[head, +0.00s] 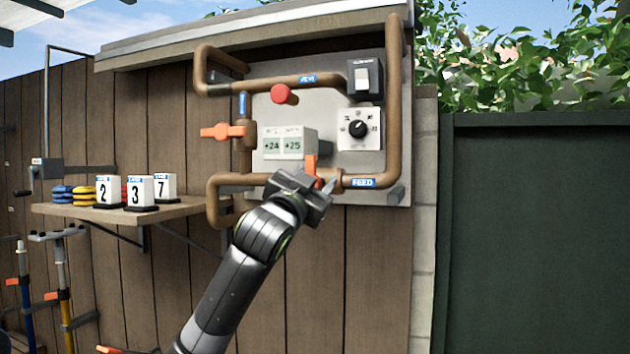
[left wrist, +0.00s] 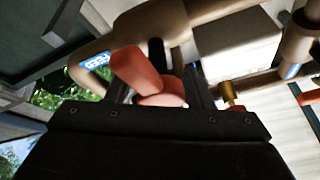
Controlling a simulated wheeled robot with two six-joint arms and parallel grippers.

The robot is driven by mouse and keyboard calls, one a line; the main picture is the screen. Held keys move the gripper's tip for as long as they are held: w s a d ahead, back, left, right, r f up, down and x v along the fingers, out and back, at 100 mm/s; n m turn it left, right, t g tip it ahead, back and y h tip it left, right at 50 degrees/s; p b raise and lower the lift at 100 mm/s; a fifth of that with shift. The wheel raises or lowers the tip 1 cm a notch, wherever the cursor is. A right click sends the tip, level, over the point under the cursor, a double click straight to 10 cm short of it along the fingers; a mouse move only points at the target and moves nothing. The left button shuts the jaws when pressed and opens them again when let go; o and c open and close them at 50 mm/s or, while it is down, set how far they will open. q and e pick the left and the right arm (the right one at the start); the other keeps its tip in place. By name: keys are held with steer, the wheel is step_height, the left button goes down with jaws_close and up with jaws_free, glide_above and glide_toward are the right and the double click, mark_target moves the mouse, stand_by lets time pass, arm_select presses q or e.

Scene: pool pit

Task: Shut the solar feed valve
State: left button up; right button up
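The solar feed valve has an orange lever (head: 310,165) on the lower copper pipe, just left of the blue FEED label (head: 363,182). In the head view the lever's visible part stands roughly upright, across the level pipe; its lower part is hidden by my gripper. My left gripper (head: 318,186) is right at the valve. In the left wrist view the lever (left wrist: 139,74) lies between the spread fingers of the left gripper (left wrist: 160,86). A gap shows beside the lever, so the fingers look open around it. My right gripper is not in view.
Another orange lever (head: 221,131) sits on the upright pipe. A red knob (head: 284,95), a display (head: 290,143), a dial (head: 358,129) and a switch box (head: 366,77) are on the panel (head: 330,105). A shelf (head: 100,212) with number blocks is at left. A green panel (head: 535,230) stands at right.

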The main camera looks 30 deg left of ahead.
arm_select(q)
steer(key=shift+o, duration=0.8)
steer(key=shift+s+f, duration=0.15)
steer(key=shift+s, duration=0.05)
steer(key=b+v, duration=1)
steer(key=v, duration=0.7)
steer(key=shift+b, duration=0.3)
